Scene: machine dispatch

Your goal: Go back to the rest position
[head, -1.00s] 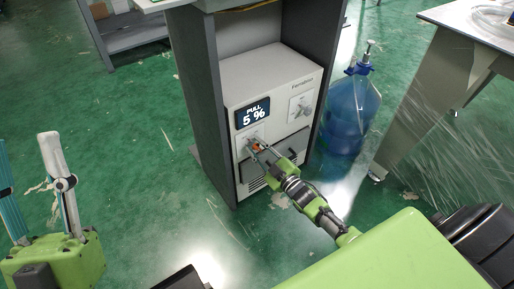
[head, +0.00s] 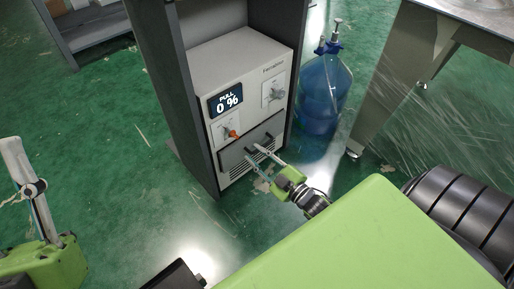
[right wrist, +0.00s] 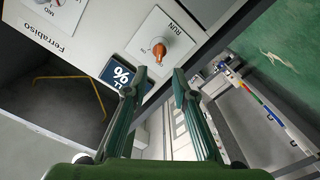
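The white machine (head: 240,75) stands in a dark cabinet, its display (head: 227,100) reading "PULL 0 %". Its orange-tipped knob (head: 233,134) is free of my gripper and also shows in the right wrist view (right wrist: 159,50). My right gripper (head: 254,153) is open and empty, its fingertips in front of the dark handled panel (head: 252,142) below the knob. I cannot tell whether they touch it. In the right wrist view both fingers (right wrist: 160,76) are apart with nothing between. My left gripper (head: 22,172) is at the lower left, with one finger in view and the other out of frame.
The cabinet's dark side wall (head: 172,95) stands close left of the machine. A blue water bottle (head: 322,92) stands on the floor to its right. A metal table (head: 455,22) is at the upper right. Green floor (head: 105,130) is open at left.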

